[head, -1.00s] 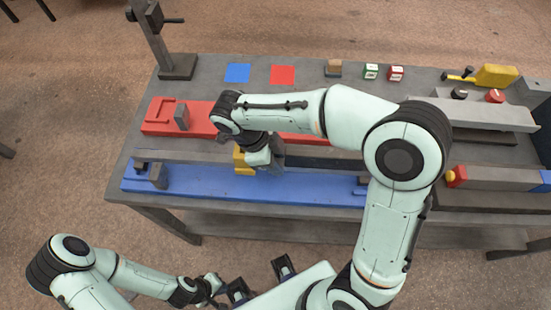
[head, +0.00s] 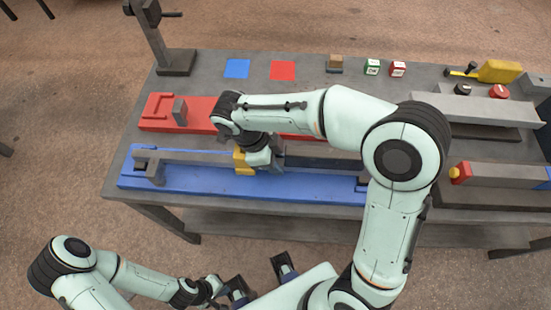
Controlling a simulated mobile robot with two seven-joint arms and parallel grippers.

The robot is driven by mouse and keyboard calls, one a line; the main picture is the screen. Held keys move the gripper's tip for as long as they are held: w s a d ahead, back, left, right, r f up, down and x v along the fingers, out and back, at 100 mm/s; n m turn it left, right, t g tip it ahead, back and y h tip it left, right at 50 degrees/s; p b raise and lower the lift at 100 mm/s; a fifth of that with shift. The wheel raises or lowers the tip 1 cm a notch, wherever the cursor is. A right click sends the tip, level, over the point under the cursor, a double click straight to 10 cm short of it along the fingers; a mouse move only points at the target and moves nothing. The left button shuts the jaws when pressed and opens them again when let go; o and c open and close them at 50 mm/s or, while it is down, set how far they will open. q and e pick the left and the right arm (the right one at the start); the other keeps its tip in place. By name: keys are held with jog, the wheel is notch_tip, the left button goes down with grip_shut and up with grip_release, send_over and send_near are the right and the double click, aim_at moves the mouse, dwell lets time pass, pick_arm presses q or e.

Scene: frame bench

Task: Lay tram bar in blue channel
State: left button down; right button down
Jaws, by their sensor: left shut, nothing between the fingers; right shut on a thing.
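The blue channel (head: 215,188) lies along the front of the bench, with a dark end block (head: 155,174) at its left. The long grey tram bar (head: 200,158) runs lengthwise over the channel's back part, with a yellow piece (head: 243,162) around its middle. My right gripper (head: 268,160) is shut on the bar beside the yellow piece; its fingertips are partly hidden by the wrist. I cannot tell whether the bar touches the channel floor. My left gripper (head: 215,284) is shut and empty, low in front of the bench.
A red channel (head: 157,112) with a dark block lies behind the blue one. Blue and red squares, small cubes (head: 397,69) and a yellow tool (head: 499,71) are at the back. A grey post (head: 176,62) stands at the back left. Grey beams fill the right side.

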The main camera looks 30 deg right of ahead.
jog(key=shift+f, duration=0.15)
jog(key=c, duration=0.8)
grip_release()
jog(key=shift+o, duration=0.2)
jog(key=p+v, duration=0.2)
jog(key=v, duration=1.1)
jog(key=shift+r, duration=0.25)
